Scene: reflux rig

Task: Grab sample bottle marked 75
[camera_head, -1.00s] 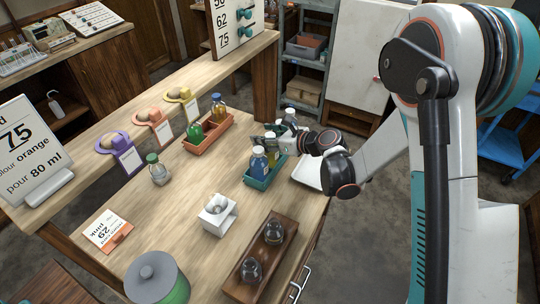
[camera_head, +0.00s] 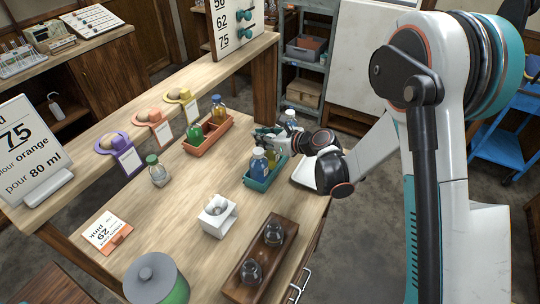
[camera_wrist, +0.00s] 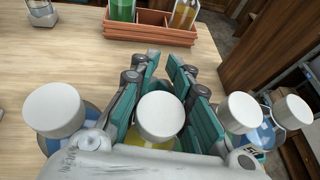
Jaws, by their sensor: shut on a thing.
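A teal rack (camera_head: 256,183) on the bench holds white-capped bottles. A blue one (camera_head: 259,164) stands at its near end. In the wrist view, my gripper (camera_wrist: 164,66) has its teal fingers on both sides of a white-capped bottle (camera_wrist: 160,118) with yellow liquid, shut on it. A white-capped blue bottle (camera_wrist: 55,112) is to its left, and another blue bottle (camera_wrist: 240,115) is to its right. The held bottle's label is hidden, so I cannot read its number. In the head view, my gripper (camera_head: 268,140) is low over the rack, partly hidden by my wrist.
An orange rack (camera_head: 186,148) with green and amber bottles stands behind. A green-capped flask (camera_head: 158,173), a white holder (camera_head: 216,218) and a wooden tray (camera_head: 240,290) with glassware stand on the bench. A sign (camera_head: 28,150) reads 75, orange, 80 ml.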

